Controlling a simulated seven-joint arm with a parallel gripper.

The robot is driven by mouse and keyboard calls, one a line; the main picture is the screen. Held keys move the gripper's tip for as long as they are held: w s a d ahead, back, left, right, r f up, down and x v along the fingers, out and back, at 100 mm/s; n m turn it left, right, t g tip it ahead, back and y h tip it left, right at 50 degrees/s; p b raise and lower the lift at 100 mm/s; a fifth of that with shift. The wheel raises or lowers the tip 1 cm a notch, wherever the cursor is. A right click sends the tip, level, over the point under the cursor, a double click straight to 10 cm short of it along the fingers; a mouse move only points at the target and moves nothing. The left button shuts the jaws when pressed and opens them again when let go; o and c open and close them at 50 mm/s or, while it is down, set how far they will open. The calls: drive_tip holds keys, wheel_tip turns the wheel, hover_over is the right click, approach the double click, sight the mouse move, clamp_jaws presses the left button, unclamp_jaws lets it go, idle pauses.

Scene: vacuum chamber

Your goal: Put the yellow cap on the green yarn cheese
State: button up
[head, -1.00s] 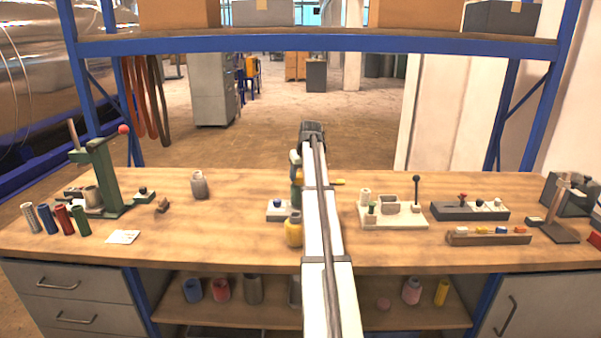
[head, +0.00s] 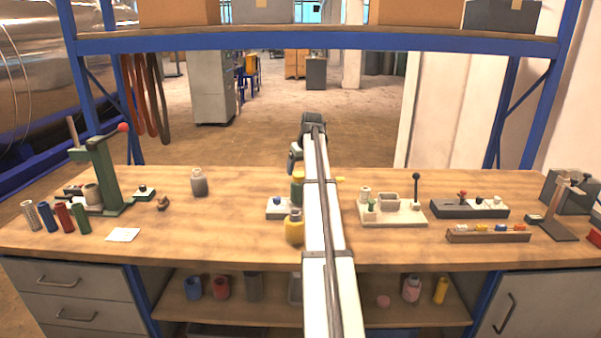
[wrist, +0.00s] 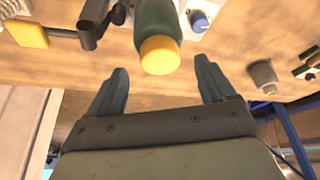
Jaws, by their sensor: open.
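The green yarn cheese (wrist: 156,17) shows in the wrist view as a dark green rounded body, cut off by the top edge. The yellow cap (wrist: 160,55) shows at its near end; I cannot tell whether it is seated. My gripper (wrist: 162,74) is open, its two dark fingers either side of the yellow cap with clear gaps, holding nothing. In the head view my gripper is high near the back of the bench, mostly hidden by my arm. The green body (head: 297,190) is partly hidden there, behind a yellow jar-like thing (head: 294,231).
A block with a blue knob (head: 277,206) stands just left of the green body. A flat yellow piece (wrist: 27,33) lies at the wrist view's left. A grey bottle (head: 199,182) stands to the left, fixtures (head: 393,214) to the right. Bare bench (head: 200,225) lies front left.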

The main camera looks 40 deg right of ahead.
drive_tip(key=v, duration=1)
drive_tip(key=shift+r, duration=0.4)
drive_tip(key=shift+s, duration=0.15)
